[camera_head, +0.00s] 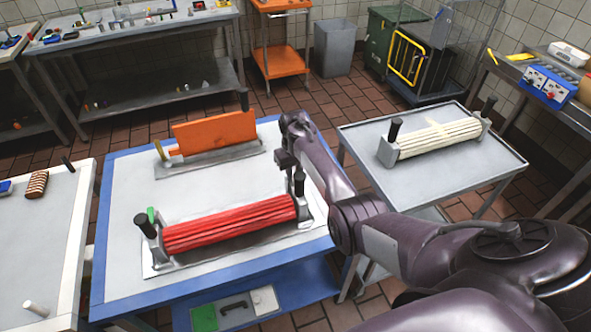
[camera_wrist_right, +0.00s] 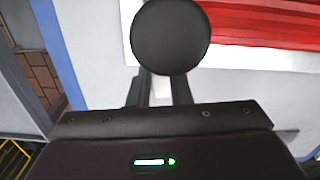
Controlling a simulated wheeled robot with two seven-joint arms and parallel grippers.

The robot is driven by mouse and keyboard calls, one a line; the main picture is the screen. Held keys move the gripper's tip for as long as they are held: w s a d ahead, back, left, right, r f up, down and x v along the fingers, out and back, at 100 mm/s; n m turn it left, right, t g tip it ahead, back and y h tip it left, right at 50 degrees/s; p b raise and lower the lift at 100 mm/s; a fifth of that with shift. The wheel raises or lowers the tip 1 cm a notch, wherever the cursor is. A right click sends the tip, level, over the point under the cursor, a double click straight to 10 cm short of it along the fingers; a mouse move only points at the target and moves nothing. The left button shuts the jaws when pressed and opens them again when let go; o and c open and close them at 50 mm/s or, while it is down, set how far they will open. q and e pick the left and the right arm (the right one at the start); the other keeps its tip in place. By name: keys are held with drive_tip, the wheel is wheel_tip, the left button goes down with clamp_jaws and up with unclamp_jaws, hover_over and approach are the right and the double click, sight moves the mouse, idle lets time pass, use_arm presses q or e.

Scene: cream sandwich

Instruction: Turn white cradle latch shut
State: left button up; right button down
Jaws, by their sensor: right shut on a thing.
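A red ribbed roller (camera_head: 228,223) lies in a grey cradle on the blue-edged table. My right gripper (camera_head: 296,174) is down at that right end. In the wrist view its fingers (camera_wrist_right: 160,93) are shut on a pale piece (camera_wrist_right: 160,86), which appears to be the white latch. A round black knob (camera_wrist_right: 170,37) is just beyond the fingertips. My left gripper is out of view.
An orange slab (camera_head: 213,133) stands in a second cradle behind the red one. A cream ribbed roller (camera_head: 438,139) sits on a grey cart (camera_head: 480,172) at right. My right arm spans the gap between table and cart. The table (camera_head: 118,185) is bare at left.

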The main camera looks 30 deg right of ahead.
drive_tip(key=shift+a+m, duration=0.15)
drive_tip(key=shift+m, duration=0.45)
drive_tip(key=c, duration=1.3)
unclamp_jaws()
drive_tip(key=shift+r, duration=0.1)
wheel_tip(320, 180, up, 5)
drive_tip(key=p, duration=0.5)
drive_tip(key=shift+r+p, duration=0.1)
drive_tip(key=shift+p, duration=0.25)
drive_tip(key=shift+r, duration=1.15)
